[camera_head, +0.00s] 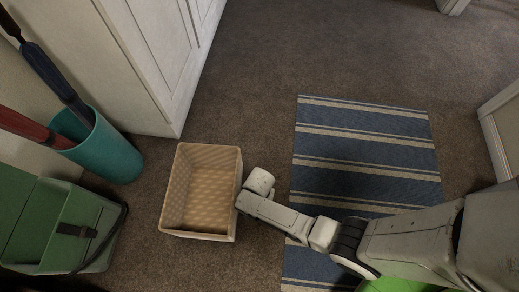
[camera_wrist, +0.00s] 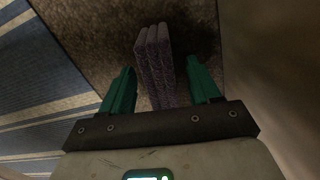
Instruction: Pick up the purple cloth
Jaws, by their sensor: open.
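The purple cloth (camera_wrist: 155,62) shows in the wrist view as a folded, upright-looking bundle on the brown carpet. My gripper (camera_wrist: 160,68) has two teal fingers, spread apart, one on each side of the cloth. A gap shows between the cloth and each finger, so it is not gripped. The cloth's near end runs down toward the dark gripper bar. In the head view the cloth is not visible, and my arm's end, beside the basket, hides the fingers.
A tan wicker basket (camera_head: 238,215) stands just left of my arm's end and looks empty. A blue striped rug (camera_head: 365,150) lies to the right. A teal bin (camera_head: 112,160) with long-handled items and a green box (camera_head: 85,225) stand at left. White cabinet (camera_head: 150,60) behind.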

